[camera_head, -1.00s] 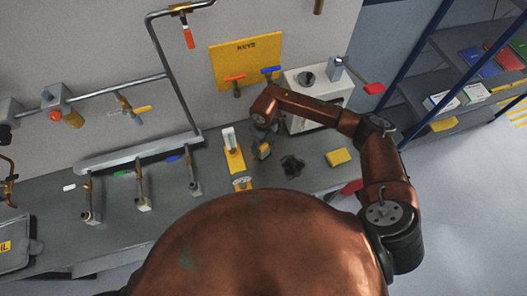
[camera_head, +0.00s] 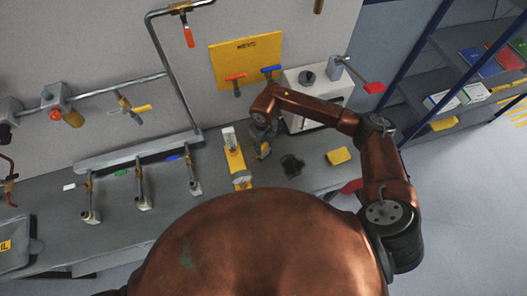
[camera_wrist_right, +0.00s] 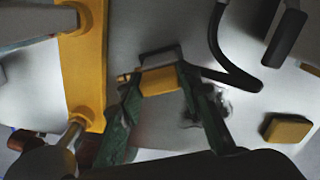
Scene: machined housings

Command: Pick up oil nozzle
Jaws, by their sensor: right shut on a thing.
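My right gripper (camera_head: 264,147) is low over the grey bench, just right of a yellow stand (camera_head: 237,164). In the right wrist view its two dark green fingers (camera_wrist_right: 162,72) are closed around a small yellow block-shaped piece (camera_wrist_right: 158,80) with a thin brass-coloured tip on its left. This piece appears to be the oil nozzle, though the fingers hide part of it. Whether it touches the bench cannot be told. The yellow stand also shows in the right wrist view (camera_wrist_right: 84,65), left of the fingers. My left gripper is not in view.
A black part (camera_head: 292,165) and a yellow block (camera_head: 339,156) lie right of the gripper. A white box-shaped machine (camera_head: 318,90) stands behind. A yellow key board (camera_head: 246,62) hangs on the wall.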

